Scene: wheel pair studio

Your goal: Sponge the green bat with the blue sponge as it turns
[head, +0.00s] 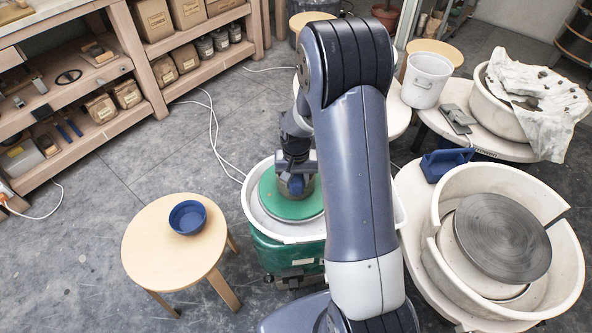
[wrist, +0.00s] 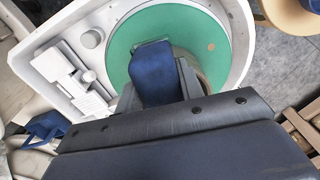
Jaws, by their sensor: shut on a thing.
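The green bat (head: 288,210) is a flat round disc on the wheel in the middle of the head view, partly hidden by my arm. It also fills the upper middle of the wrist view (wrist: 190,28). My gripper (head: 296,186) is over the bat. In the wrist view my gripper (wrist: 158,88) is shut on the blue sponge (wrist: 152,62), which sticks out past the fingers over the bat. I cannot tell whether the sponge touches the bat. A tan-grey rounded edge (wrist: 203,80) shows just right of the fingers, mostly hidden.
A white splash pan (head: 252,213) rings the bat. A wooden stool (head: 150,240) with a blue bowl (head: 188,217) stands to the left. Another wheel with a grey disc (head: 503,238) and a blue caddy (head: 446,163) are at the right. Shelves (head: 185,90) line the back left.

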